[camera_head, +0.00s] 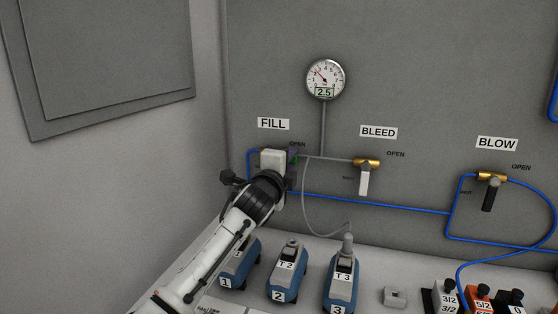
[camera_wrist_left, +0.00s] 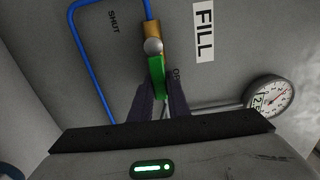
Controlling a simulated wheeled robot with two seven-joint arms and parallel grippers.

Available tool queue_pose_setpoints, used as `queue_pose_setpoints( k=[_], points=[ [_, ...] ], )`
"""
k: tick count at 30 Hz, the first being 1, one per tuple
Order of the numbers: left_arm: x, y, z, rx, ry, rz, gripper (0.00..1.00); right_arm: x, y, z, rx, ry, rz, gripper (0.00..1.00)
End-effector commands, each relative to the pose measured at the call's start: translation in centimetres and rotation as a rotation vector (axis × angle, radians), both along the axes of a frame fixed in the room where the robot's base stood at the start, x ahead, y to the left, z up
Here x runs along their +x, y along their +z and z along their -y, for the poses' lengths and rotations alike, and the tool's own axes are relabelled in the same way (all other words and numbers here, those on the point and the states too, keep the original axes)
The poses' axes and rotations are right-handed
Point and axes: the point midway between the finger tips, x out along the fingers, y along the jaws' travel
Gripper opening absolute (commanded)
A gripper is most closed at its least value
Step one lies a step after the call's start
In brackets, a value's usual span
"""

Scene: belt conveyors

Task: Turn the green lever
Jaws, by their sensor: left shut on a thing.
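The green lever (camera_wrist_left: 156,76) belongs to the valve under the FILL label (camera_wrist_left: 204,28). In the left wrist view it runs from the round grey pivot (camera_wrist_left: 153,46) on a brass body (camera_wrist_left: 153,28) down between my fingers. My left gripper (camera_wrist_left: 162,98) is shut on the green lever, with a dark finger on each side. In the head view my left gripper (camera_head: 288,157) hides most of the valve. My right gripper is not in view.
A pressure gauge (camera_head: 325,78) reads 2.5. The BLEED valve's white lever (camera_head: 364,181) and the BLOW valve's black lever (camera_head: 488,199) hang to the right. Blue tubes (camera_head: 377,203) run along the wall. Several blue units (camera_head: 284,276) stand on the bench below my arm.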

Motion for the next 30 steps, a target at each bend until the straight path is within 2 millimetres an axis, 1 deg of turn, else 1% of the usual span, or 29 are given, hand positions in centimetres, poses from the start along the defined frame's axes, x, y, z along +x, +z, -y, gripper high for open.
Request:
queue_pose_setpoints(
  k=[7, 19, 20, 22, 23, 30],
  points=[
    [-0.04, 0.17, 0.13, -0.043, -0.002, -0.012, 0.0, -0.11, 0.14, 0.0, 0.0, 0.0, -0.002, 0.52],
    [-0.04, 0.24, 0.13, -0.05, -0.003, -0.013, 0.0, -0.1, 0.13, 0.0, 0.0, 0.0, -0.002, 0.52],
    [-0.04, 0.25, 0.13, -0.05, -0.003, -0.013, 0.2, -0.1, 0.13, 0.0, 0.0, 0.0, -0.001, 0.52],
    [-0.04, 0.26, 0.13, -0.05, -0.003, -0.012, 0.32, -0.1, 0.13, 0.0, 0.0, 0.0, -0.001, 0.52],
    [-0.04, 0.27, 0.13, -0.049, -0.003, -0.012, 0.34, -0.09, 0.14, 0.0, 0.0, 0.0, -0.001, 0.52],
    [-0.05, 0.3, 0.12, -0.046, -0.003, -0.01, 0.34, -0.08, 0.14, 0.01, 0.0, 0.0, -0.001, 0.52]
  ],
)
